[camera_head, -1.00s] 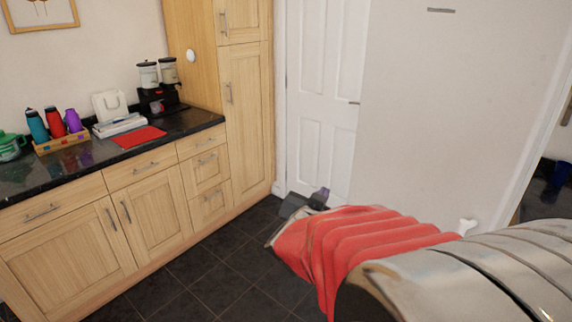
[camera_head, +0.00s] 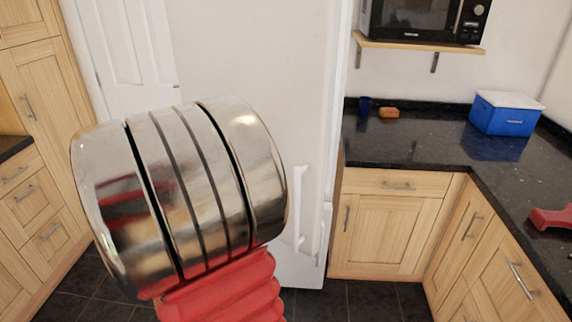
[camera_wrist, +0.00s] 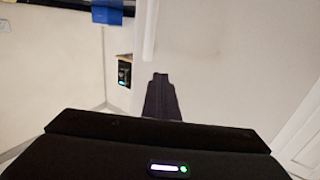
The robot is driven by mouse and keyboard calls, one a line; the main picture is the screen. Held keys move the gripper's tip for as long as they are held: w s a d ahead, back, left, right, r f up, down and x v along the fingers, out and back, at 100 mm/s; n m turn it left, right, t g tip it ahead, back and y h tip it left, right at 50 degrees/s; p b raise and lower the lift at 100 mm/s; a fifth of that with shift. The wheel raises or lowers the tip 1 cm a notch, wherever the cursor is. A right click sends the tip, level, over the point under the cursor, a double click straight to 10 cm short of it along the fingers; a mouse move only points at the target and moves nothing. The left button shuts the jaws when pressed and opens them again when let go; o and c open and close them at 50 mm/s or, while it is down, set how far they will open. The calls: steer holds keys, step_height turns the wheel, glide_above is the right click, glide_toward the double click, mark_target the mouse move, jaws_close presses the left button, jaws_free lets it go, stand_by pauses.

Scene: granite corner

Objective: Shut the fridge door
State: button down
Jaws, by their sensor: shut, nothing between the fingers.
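The tall white fridge door (camera_head: 255,60) fills the middle of the head view, with an upright white handle (camera_head: 300,208) near its right edge. A narrow white strip runs along that edge; I cannot tell how far the door stands open. In the wrist view, the pale door surface (camera_wrist: 235,60) fills the right, with a white handle-like bar (camera_wrist: 151,30) at the top. My gripper (camera_wrist: 160,78) shows there as dark fingers shut together with nothing between them, in front of the door; contact is unclear. In the head view, my arm hides the gripper and part of the door.
Right of the fridge, a dark counter (camera_head: 410,150) on wooden cabinets holds a blue box (camera_head: 505,112) and a red object (camera_head: 550,218). A microwave (camera_head: 425,18) sits on a shelf above. Wooden cabinets (camera_head: 45,100) stand left. Dark floor tiles (camera_head: 370,300) show in front.

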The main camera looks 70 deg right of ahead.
mark_target(298, 156)
steer(key=shift+d, duration=0.1)
steer(key=shift+x, duration=6.9)
steer(key=shift+d, duration=0.1)
